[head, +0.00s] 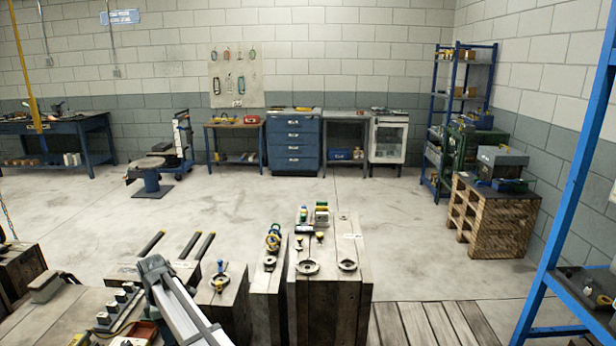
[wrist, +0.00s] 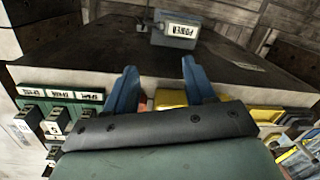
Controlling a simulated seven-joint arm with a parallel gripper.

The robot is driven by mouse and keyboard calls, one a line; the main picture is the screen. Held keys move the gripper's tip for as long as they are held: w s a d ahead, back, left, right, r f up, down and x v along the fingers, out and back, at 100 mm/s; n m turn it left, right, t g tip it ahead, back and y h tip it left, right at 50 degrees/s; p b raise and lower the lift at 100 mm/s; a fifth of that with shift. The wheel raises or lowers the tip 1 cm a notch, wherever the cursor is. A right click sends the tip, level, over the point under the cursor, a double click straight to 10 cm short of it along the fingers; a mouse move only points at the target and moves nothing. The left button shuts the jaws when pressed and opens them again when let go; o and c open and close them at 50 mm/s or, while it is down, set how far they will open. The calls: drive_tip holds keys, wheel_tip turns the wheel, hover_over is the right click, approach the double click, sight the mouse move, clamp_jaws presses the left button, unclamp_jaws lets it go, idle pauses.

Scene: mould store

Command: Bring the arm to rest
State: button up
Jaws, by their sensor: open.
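My gripper (wrist: 158,66) shows in the wrist view with its two blue fingers apart and nothing held between them. Its tips point toward a dark flat top (wrist: 90,48). A grey box labelled POWER (wrist: 175,30) stands on that top, beyond the fingertips and apart from them. A yellow thing (wrist: 172,98) shows low between the fingers, partly hidden by the gripper's dark front bar. In the head view a grey link of my arm reaches up from the bottom edge, but I cannot make out the fingers there.
In the wrist view, a green labelled strip (wrist: 60,95) and switch blocks (wrist: 52,128) lie left of the gripper; yellow and blue items crowd the right. In the head view, wooden blocks (head: 330,290) bear small parts and knobs. The concrete floor (head: 280,205) beyond is mostly clear.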

drive_tip(key=s+d+f+m+g, duration=0.1)
drive_tip(key=s+d+f+m, duration=0.15)
drive_tip(key=d+f, duration=0.85)
drive_tip(key=s+d+f+m+g, duration=0.15)
drive_tip(key=d+f+m, duration=0.25)
drive_tip(key=d+f, duration=0.65)
drive_tip(key=s+d+f+m, duration=0.35)
drive_tip(key=d+f, duration=0.35)
drive_tip(key=d, duration=0.7)
drive_tip(key=s+d+f+m+g, duration=0.1)
drive_tip(key=s+d+f+m, duration=0.2)
drive_tip(key=s+d, duration=0.4)
drive_tip(key=s+d+f+m+g, duration=0.1)
drive_tip(key=s+d+f+m, duration=0.3)
drive_tip(key=s+d, duration=0.4)
drive_tip(key=s+d+f+m+g, duration=0.1)
drive_tip(key=s+d+f+m, duration=0.3)
drive_tip(key=s, duration=1.2)
drive_tip(key=d+m, duration=0.1)
drive_tip(key=d, duration=0.3)
drive_tip(key=shift+s+y, duration=0.25)
drive_tip(key=shift+y, duration=0.15)
drive_tip(key=shift+d+g, duration=0.1)
drive_tip(key=shift+g, duration=0.15)
